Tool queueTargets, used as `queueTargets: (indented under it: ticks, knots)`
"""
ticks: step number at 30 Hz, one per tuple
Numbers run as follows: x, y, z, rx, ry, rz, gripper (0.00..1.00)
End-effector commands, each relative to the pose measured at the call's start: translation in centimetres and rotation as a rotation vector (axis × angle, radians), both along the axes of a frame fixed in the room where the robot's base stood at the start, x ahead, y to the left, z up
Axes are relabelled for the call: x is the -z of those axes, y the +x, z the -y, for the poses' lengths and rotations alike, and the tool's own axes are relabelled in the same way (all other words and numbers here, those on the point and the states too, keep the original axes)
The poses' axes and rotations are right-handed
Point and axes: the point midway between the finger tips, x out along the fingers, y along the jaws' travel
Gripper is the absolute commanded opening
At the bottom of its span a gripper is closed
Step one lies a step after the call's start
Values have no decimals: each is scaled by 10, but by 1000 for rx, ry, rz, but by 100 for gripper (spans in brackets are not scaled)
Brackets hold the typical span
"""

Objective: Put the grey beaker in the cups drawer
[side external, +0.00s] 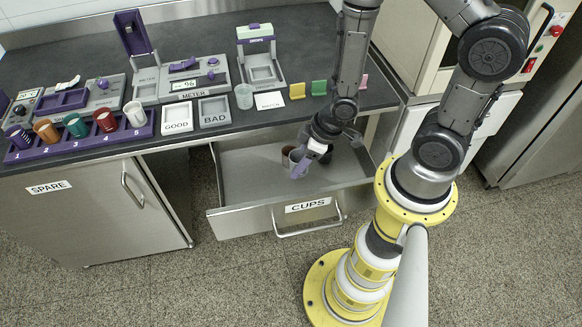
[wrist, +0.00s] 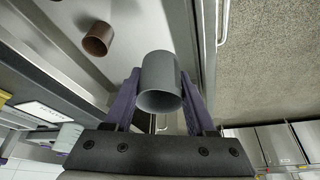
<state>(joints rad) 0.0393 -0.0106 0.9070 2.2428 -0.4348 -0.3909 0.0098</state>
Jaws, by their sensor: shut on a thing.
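The grey beaker (wrist: 160,76) is between the purple fingers of my gripper (wrist: 161,92) in the wrist view. My gripper is shut on it. In the side view my gripper (side external: 299,166) is over the open cups drawer (side external: 245,184), low and near the drawer's middle. The beaker (side external: 295,155) is partly hidden there by the gripper. I cannot tell whether it touches the drawer floor. The drawer is pulled out and its front carries a CUPS label.
A brown cup (wrist: 98,39) stands in the drawer close to the beaker. A purple rack (side external: 85,143) of several coloured cups is on the counter (side external: 215,137) at left. A pale translucent cup (side external: 243,96) stands near the MATCH card (side external: 269,100). The drawer's left part is clear.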

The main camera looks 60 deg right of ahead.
Motion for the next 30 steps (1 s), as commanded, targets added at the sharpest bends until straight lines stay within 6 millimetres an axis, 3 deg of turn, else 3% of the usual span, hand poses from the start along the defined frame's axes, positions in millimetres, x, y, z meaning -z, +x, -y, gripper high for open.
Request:
queueTargets:
  ticks: [5, 17, 24, 30]
  knots:
    - [7, 2, -1, -10, -3, 1, 5]
    - [45, 84, -9, -9, -2, 0, 5]
    - [83, 114, -12, -9, -2, -1, 5]
    - [96, 126, -13, -8, -2, 0, 5]
